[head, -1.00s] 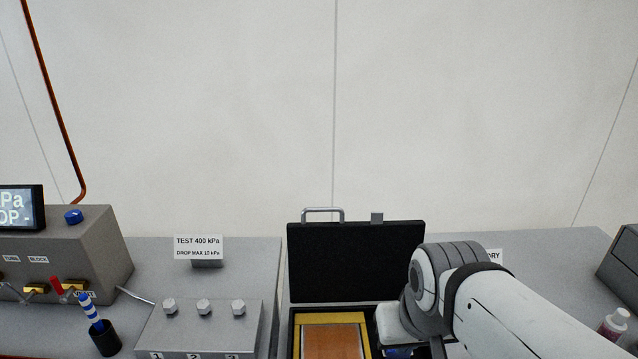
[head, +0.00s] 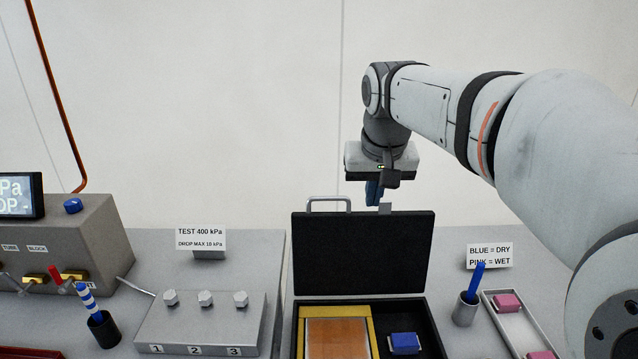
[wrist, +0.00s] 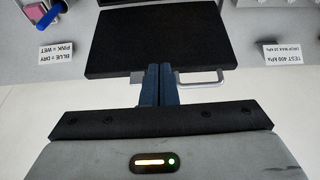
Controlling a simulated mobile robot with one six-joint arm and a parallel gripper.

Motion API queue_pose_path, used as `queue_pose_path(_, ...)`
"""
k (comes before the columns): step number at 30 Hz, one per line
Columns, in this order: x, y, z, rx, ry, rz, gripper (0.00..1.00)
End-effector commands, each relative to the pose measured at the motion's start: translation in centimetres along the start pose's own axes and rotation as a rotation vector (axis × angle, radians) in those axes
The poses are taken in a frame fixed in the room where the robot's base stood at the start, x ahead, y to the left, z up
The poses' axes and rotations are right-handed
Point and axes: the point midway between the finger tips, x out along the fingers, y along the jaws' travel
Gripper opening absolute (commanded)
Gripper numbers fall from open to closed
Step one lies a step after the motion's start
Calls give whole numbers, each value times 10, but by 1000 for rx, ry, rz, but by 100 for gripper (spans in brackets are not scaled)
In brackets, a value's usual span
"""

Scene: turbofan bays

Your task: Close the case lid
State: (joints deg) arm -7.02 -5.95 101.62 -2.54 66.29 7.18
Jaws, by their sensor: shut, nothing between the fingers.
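The black case lid (head: 360,252) stands open and upright at the back of the case (head: 428,325). A silver handle (head: 328,202) and a small grey latch tab sit on its top edge. My gripper (head: 374,193) is shut and empty, pointing down just above or behind the lid's top edge, near the latch tab. In the wrist view my blue fingers (wrist: 154,84) are together at the lid's edge, between the handle (wrist: 200,78) and the tab. I cannot tell whether they touch the lid.
The case holds a copper-coloured panel (head: 338,338) in a yellow frame and a blue block (head: 404,343). A grey cup (head: 465,310) and a tray (head: 520,330) with pink blocks stand to the right. A numbered block (head: 200,325) stands to the left.

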Motion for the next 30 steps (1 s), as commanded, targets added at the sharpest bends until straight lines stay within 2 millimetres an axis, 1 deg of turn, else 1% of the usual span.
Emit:
queue_pose_path(1,5,-12,-26,-4,2,-1,0)
queue_pose_path(3,5,-26,-58,-2,7,-1,0)
queue_pose_path(6,8,-46,-94,1,12,0,0)
queue_pose_path(9,11,-62,-120,5,17,-1,0)
queue_pose_path(12,13,-74,-136,8,21,-1,0)
queue_pose_path(15,14,-80,-145,11,24,-1,0)
queue_pose_path(20,25,-82,-147,12,22,0,0)
queue_pose_path(23,40,-82,-147,12,20,0,0)
queue_pose_path(30,92,-82,-148,11,20,0,0)
